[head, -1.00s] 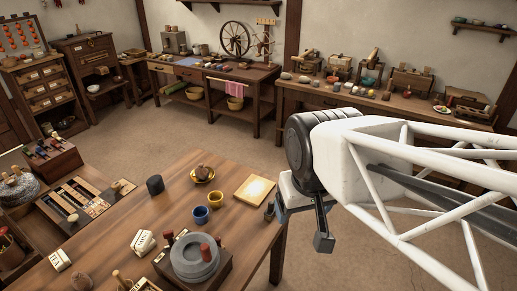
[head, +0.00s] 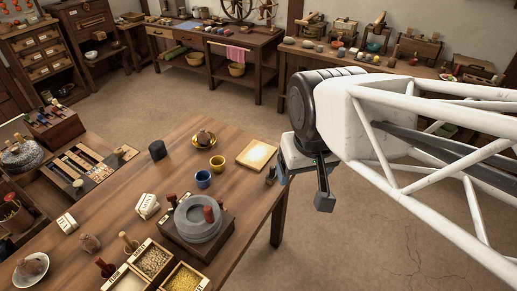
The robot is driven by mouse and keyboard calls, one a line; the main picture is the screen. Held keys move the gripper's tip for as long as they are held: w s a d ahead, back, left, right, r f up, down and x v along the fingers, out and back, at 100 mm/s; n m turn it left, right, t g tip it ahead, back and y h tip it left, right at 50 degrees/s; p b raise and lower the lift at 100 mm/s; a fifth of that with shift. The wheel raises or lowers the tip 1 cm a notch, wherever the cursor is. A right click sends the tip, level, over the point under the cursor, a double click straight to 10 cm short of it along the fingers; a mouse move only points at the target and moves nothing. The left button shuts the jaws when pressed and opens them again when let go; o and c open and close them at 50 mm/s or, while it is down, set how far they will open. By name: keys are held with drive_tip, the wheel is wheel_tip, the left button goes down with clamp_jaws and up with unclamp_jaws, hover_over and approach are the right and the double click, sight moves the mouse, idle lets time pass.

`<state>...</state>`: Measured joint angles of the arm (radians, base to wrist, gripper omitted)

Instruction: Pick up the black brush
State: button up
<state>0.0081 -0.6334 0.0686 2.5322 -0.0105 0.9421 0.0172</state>
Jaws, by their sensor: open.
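My gripper (head: 303,187) hangs off the right edge of the wooden table, pointing down, with its jaws apart and nothing seen between them. No other black brush can be made out.
The wooden table (head: 240,205) holds a pale square board (head: 257,155), a yellow cup (head: 217,163), a blue cup (head: 203,179), a grey quern (head: 197,220) and grain boxes (head: 152,262). Open floor (head: 380,240) lies to the right. Benches stand along the back wall.

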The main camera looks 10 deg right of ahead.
idle(0.4)
drive_tip(key=c, duration=0.4)
drive_tip(key=shift+c, duration=0.2)
drive_tip(key=w+a+f+m+y, duration=0.3)
drive_tip(key=w+f+m+y, duration=0.7)
drive_tip(key=w+f+m, duration=0.4)
drive_tip(key=w+d+f+m+t+h, duration=0.1)
drive_tip(key=w+d+f+m+t, duration=0.3)
drive_tip(key=w+d+f+m, duration=0.1)
drive_tip(key=w+d+f+m+t+h, duration=0.1)
drive_tip(key=w+d+f+m+t, duration=0.3)
drive_tip(key=f+m, duration=0.5)
wheel_tip(320, 180, down, 2)
drive_tip(key=w+d, duration=0.1)
drive_tip(key=d, duration=0.1)
drive_tip(key=shift+w+d+f+m, duration=0.2)
drive_tip(key=shift+w+d+m, duration=0.1)
drive_tip(key=shift+w+d, duration=0.1)
